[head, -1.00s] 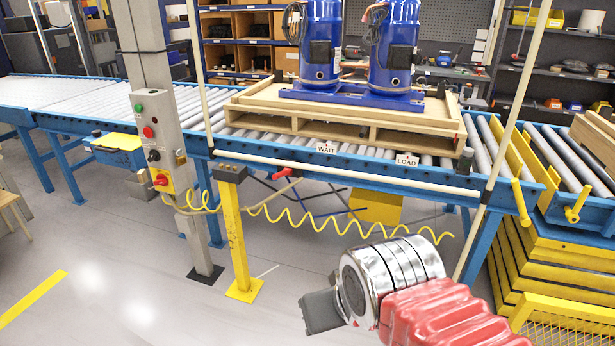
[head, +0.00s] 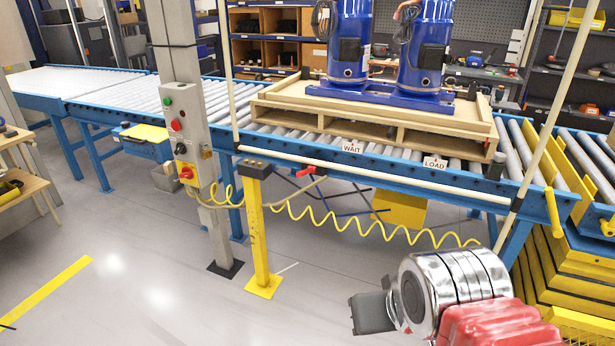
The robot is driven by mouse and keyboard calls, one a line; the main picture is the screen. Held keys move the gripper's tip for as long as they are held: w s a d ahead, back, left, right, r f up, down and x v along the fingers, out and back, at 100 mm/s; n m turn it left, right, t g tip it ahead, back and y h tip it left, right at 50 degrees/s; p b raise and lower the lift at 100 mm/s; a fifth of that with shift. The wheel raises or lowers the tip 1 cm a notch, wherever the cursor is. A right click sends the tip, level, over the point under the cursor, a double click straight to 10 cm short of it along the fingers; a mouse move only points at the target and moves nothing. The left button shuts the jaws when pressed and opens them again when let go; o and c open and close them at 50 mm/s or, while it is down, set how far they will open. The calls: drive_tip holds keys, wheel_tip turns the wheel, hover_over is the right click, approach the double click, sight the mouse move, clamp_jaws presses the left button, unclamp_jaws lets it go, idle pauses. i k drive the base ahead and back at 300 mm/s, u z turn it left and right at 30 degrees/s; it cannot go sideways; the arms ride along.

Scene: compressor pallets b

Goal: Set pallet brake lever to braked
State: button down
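A red-handled lever (head: 305,172) sits under the front rail of the blue roller conveyor (head: 300,158), left of the WAIT label (head: 352,146). Yellow handles also show at the right end, one on the conveyor corner (head: 552,206) and one on the neighbouring frame (head: 608,226). No handle carries a readable brake label, so I cannot tell which is the brake lever or its setting. My gripper (head: 370,313) is at the lower right, in front of the conveyor and apart from all levers. Its fingers show only as a dark block, so open or shut is unclear.
A wooden pallet (head: 390,135) with two blue compressors (head: 349,45) rests on the rollers. A grey control post (head: 185,120) and a yellow post (head: 257,235) stand before the conveyor. A coiled yellow hose (head: 375,232) hangs below the rail.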

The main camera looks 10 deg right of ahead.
sight(313, 169)
drive_tip(key=u, duration=0.25)
drive_tip(key=i, duration=0.35)
drive_tip(key=u, duration=0.9)
drive_tip(key=i, duration=1.35)
drive_tip(key=z, duration=0.35)
drive_tip(key=i, duration=0.9)
drive_tip(key=z, duration=0.65)
